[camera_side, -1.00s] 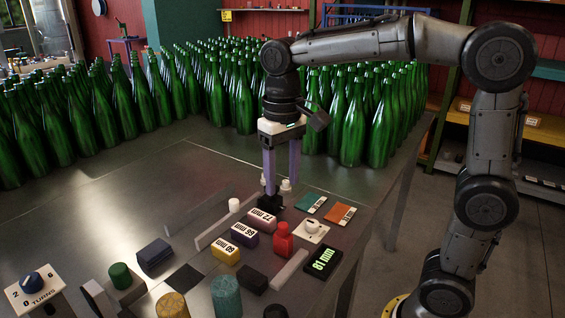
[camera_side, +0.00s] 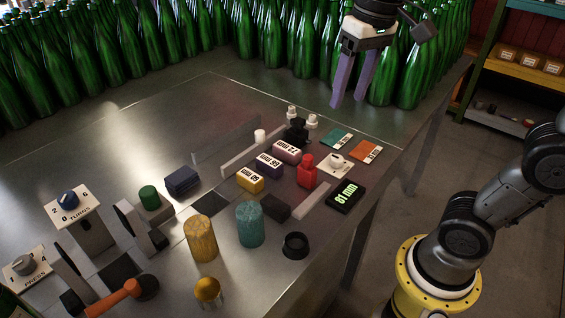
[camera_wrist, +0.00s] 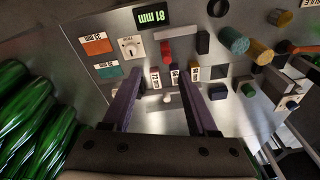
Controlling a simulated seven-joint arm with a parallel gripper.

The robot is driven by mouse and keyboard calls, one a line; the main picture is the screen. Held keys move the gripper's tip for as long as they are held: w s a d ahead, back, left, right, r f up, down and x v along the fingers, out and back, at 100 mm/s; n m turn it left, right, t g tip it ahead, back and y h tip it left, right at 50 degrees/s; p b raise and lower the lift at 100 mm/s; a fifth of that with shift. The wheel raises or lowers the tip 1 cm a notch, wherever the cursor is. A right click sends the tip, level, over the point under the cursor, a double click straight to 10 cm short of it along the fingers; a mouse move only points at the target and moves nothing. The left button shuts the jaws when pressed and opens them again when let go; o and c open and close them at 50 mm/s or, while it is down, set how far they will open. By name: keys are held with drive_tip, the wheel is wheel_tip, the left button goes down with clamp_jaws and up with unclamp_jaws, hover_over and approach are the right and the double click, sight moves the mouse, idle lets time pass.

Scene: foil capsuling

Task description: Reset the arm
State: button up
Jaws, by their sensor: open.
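My gripper (camera_side: 350,104) hangs above the far right part of the metal table (camera_side: 120,135) in the side view. Its two purple fingers are apart with nothing between them. In the wrist view my gripper (camera_wrist: 158,132) is also open and empty, with the table below it. The black fixture with white knobs (camera_side: 299,128) stands on the table, below and to the left of the fingers and apart from them.
Many green bottles (camera_side: 170,40) stand along the back. Labelled blocks, such as the yellow one (camera_side: 250,182), a red piece (camera_side: 307,172), an 81 mm display (camera_side: 345,196) and rolls (camera_side: 250,224) crowd the front right. The left middle of the table is bare.

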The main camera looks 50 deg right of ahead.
drive_tip(key=s+d+f+n+t, duration=0.1)
drive_tip(key=s+f+n+t, duration=0.2)
drive_tip(key=s+f, duration=0.6)
drive_tip(key=shift+f+t, duration=0.4)
drive_tip(key=shift+s, duration=0.1)
